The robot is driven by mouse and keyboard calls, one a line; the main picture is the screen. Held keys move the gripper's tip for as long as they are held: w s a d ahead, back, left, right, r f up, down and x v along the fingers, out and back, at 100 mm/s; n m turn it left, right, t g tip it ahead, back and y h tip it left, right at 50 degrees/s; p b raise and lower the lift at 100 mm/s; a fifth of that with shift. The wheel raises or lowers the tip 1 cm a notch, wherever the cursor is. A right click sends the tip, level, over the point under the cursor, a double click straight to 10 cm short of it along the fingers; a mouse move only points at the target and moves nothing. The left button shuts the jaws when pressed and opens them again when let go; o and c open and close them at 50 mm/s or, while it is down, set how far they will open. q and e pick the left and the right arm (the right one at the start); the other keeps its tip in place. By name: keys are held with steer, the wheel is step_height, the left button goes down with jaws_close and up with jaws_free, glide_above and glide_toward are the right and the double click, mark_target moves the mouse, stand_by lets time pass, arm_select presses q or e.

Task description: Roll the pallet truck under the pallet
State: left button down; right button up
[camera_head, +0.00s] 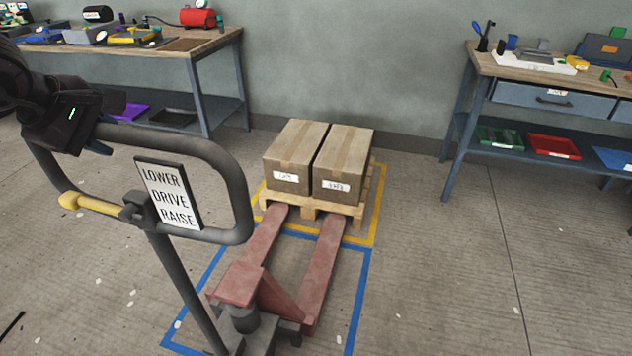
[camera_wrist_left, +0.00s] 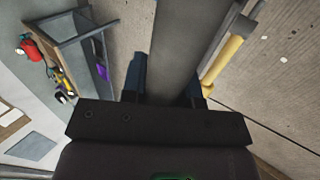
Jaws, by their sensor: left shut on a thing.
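The red pallet truck (camera_head: 323,268) stands in front of the wooden pallet (camera_head: 335,205), with its two forks pointing at it. The fork tips reach the pallet's near edge; how far they go under it I cannot tell. Two cardboard boxes (camera_head: 343,160) sit side by side on the pallet. My left gripper (camera_head: 100,140) is shut on the grey loop handle (camera_head: 243,190) at its upper left. In the left wrist view the handle bar (camera_wrist_left: 180,50) runs between the fingers. A yellow lever (camera_head: 92,204) and a LOWER/DRIVE/RAISE sign (camera_head: 168,193) are on the handle. My right gripper is not in view.
Yellow floor tape (camera_head: 376,215) surrounds the pallet and blue tape (camera_head: 357,300) surrounds the truck. A workbench (camera_head: 215,45) stands at the back left and another (camera_head: 480,65) at the right. A wall is behind the pallet. The floor to the right is clear.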

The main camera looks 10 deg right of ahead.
arm_select(q)
steer(key=shift+w+d+b, duration=0.25)
steer(key=shift+w+d, duration=0.15)
steer(key=shift+w, duration=0.45)
steer(key=shift+w+d+b, duration=0.3)
steer(key=shift+w+d, duration=0.05)
steer(key=shift+w, duration=0.45)
steer(key=shift+w+d+b, duration=0.25)
steer(key=shift+w+d, duration=0.15)
steer(key=shift+w, duration=0.45)
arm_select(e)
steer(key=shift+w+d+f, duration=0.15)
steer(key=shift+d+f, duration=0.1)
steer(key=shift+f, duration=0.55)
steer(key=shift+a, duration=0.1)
